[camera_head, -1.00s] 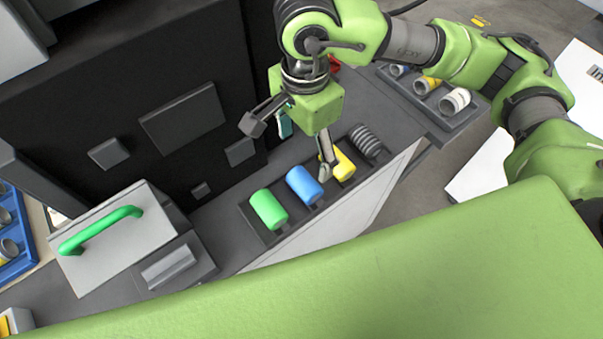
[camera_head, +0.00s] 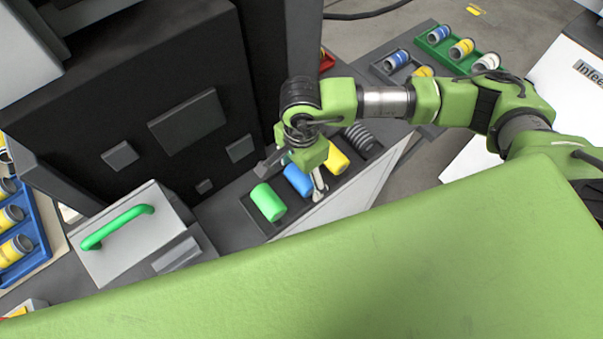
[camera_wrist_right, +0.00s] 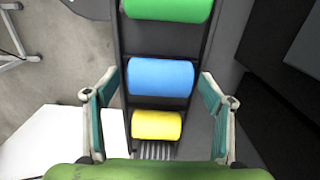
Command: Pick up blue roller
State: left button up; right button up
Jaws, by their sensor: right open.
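The blue roller (camera_head: 297,180) lies in a dark tray (camera_head: 240,204) between a green roller (camera_head: 267,203) and a yellow roller (camera_head: 337,160). My right gripper (camera_head: 292,178) is open above the tray, with its fingers on either side of the blue roller in the picture; its body hides part of that roller. In the right wrist view the blue roller (camera_wrist_right: 160,78) lies between and slightly beyond the open fingertips (camera_wrist_right: 158,82). The yellow roller (camera_wrist_right: 157,125) is nearer the palm there, and the green roller (camera_wrist_right: 168,8) is farther off. My left gripper is not in view.
A grey ribbed roller (camera_head: 362,138) lies at the tray's far end. A grey box with a green handle (camera_head: 117,227) stands to the left. A dark machine (camera_head: 130,100) rises behind the tray. A blue bin (camera_head: 40,235) with several cylinders is at far left.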

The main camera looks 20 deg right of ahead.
jog(key=c, duration=1.3)
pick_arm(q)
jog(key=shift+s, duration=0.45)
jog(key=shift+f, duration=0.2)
pick_arm(e)
jog(key=shift+r, duration=0.15)
